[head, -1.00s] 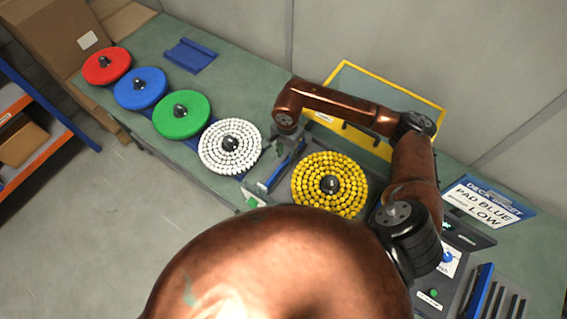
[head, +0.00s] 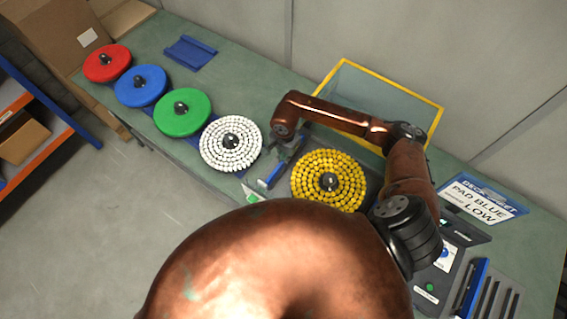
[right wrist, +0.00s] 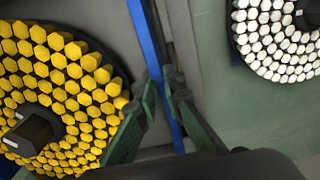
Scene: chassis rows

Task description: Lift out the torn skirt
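A narrow blue strip (head: 272,174), which looks like the skirt, lies in a grey slot between the white-studded and yellow-studded discs. It also shows in the right wrist view (right wrist: 147,45), running lengthwise between the fingers. No tear can be made out. My right gripper (head: 284,156) points down over the strip in the head view, partly hidden by its own wrist. In the right wrist view its two green-padded fingertips (right wrist: 163,82) are close together, one on each side of the strip. I cannot tell whether they press on it. My left gripper is not in view.
The yellow-studded disc (head: 328,181) and white-studded disc (head: 230,144) flank the strip closely. Green, blue and red discs stand further left. A yellow-rimmed bin (head: 345,62) is behind my right arm. A sign (head: 482,201) and control panel are at right. A folded blue piece (head: 190,53) lies at back left.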

